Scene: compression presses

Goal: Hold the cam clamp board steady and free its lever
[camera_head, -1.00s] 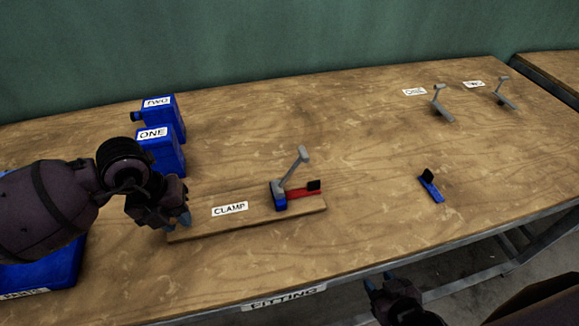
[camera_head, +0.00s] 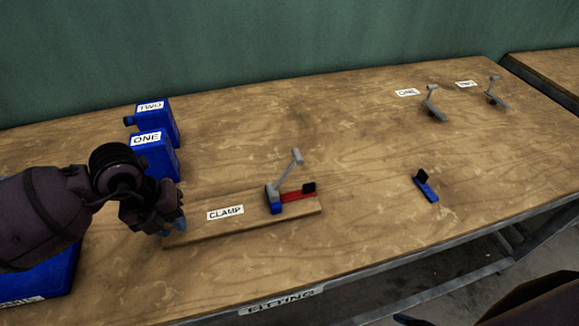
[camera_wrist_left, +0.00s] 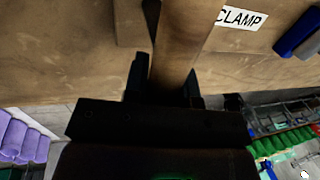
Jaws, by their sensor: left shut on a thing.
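The wooden clamp board (camera_head: 240,227) lies on the table with a white CLAMP label (camera_head: 225,212) on it. Near its right end sits a clamp with a blue base (camera_head: 276,208), a red bar (camera_head: 298,196) and a black pad (camera_head: 309,188). Its grey lever (camera_head: 286,171) slants up to the right. My left gripper (camera_head: 178,225) is shut on the left end of the board. In the left wrist view the board (camera_wrist_left: 183,45) runs between the fingers.
Blue blocks labelled ONE (camera_head: 152,157) and TWO (camera_head: 157,120) stand behind my left wrist. A small blue part with a black pad (camera_head: 427,188) lies to the right. The table (camera_head: 360,150) is clear between.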

